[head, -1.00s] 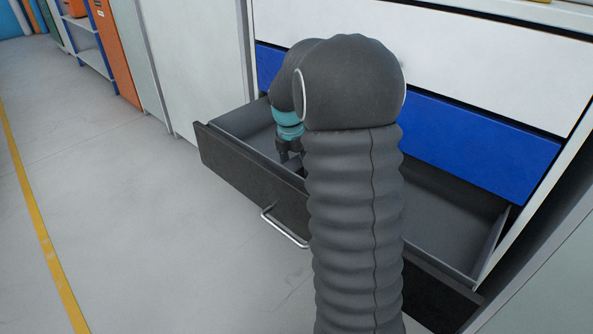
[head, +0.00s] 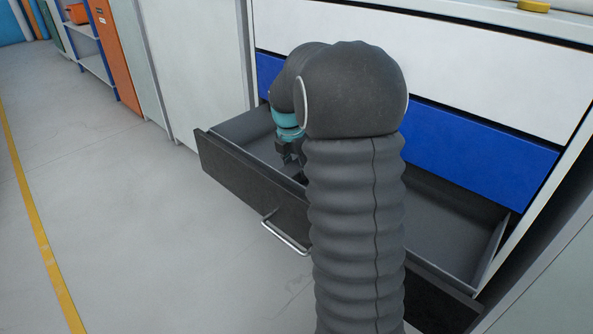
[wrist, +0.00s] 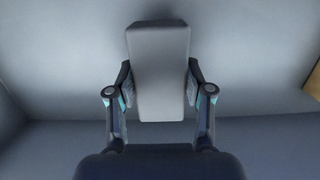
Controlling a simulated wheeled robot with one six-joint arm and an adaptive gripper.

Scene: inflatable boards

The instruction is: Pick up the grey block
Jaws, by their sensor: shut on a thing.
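The grey block (wrist: 160,75) is a plain upright-looking rectangular block in the middle of the wrist view. My gripper (wrist: 159,88) has a finger pad against each of its sides and is shut on it. In the head view my gripper (head: 290,160) is inside the open drawer (head: 245,185), toward its left end. The block cannot be made out in the head view, and my arm hides the middle of the drawer. How far the block is above the drawer floor is hard to tell.
The drawer has a silver handle (head: 285,236) on its dark front. A blue drawer front (head: 480,145) stands closed above it. A brownish thing (wrist: 313,82) shows at the right edge of the wrist view. The right part of the drawer looks empty. Open floor (head: 150,220) lies to the left.

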